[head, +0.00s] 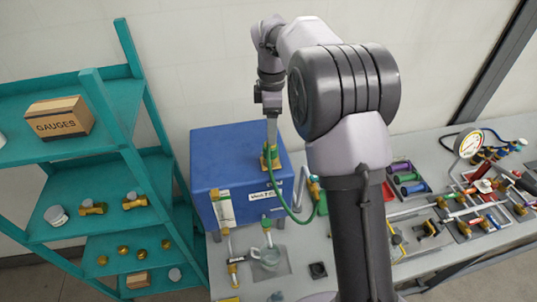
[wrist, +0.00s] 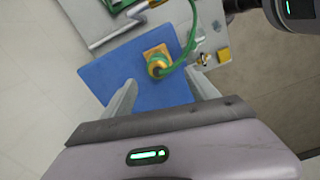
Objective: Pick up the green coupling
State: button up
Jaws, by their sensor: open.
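The green coupling (head: 270,160) stands on top of the blue box (head: 236,165), with brass at its base and a green hose (head: 284,203) running from it down to the bench. In the wrist view the coupling (wrist: 157,64) shows as a round brass and green piece on a yellowish square plate. My gripper (head: 272,140) is above the coupling, pointing down. In the wrist view its two fingers (wrist: 165,86) are apart, with the coupling just beyond the gap between the tips. Nothing is held. Whether a finger touches the coupling cannot be told.
A teal shelf (head: 95,160) with a gauges carton (head: 59,117) and brass fittings stands left of the box. The grey bench (head: 350,250) carries a pressure gauge (head: 469,143), coloured cylinders and many fittings at the right. The green hose loops beside the box.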

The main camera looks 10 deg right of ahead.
aim_at(270, 151)
jog(key=f, duration=0.8)
jog(key=shift+w+a+f, duration=0.15)
jog(key=shift+w+f, duration=0.05)
jog(key=shift+f, duration=0.1)
jog(key=shift+w+f, duration=0.15)
jog(key=shift+f, duration=0.05)
jog(key=shift+r, duration=0.1)
jog(key=c, duration=0.4)
grip_shut()
